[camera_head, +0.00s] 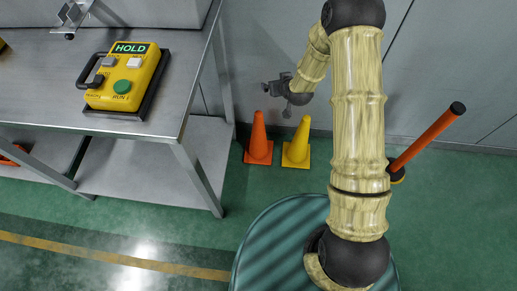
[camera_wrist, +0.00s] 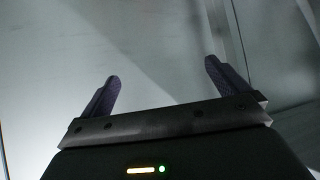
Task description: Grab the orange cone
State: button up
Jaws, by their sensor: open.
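The orange cone (camera_head: 259,140) stands upright on the green floor, beside the metal table. A yellow cone (camera_head: 298,144) stands close to its right. My gripper (camera_head: 270,87) is above the cones in the head view and points left, apart from both. In the wrist view my gripper (camera_wrist: 162,82) has its two dark fingers spread wide with nothing between them. Only a pale grey surface shows beyond the fingers. Neither cone shows in the wrist view.
The metal table (camera_head: 190,75) with a lower shelf (camera_head: 150,180) stands left of the cones, its leg near the orange one. A yellow control box (camera_head: 127,78) sits on top. An orange pole (camera_head: 428,137) leans at the right. A grey wall runs behind.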

jog(key=w+a+f+t+b, duration=0.15)
jog(key=f+b, duration=0.25)
jog(key=f, duration=0.5)
jog(key=w+a+f+t+b, duration=0.15)
jog(key=f+b, duration=0.25)
jog(key=f, duration=0.5)
jog(key=m+t+b, duration=0.2)
jog(key=t+b, duration=0.3)
jog(key=b, duration=1.6)
send_near(259, 146)
jog(key=w+b, duration=0.2)
jog(key=w, duration=0.1)
jog(key=w+a+b, duration=0.1)
jog(key=w+b, duration=0.1)
jog(key=b, duration=0.1)
jog(key=w+b, duration=0.2)
jog(key=w, duration=0.1)
jog(key=shift+w+a, duration=0.2)
jog(key=shift+w, duration=0.2)
jog(key=shift+w+r, duration=0.15)
jog(key=shift+w, duration=0.15)
jog(key=shift+s+a, duration=0.1)
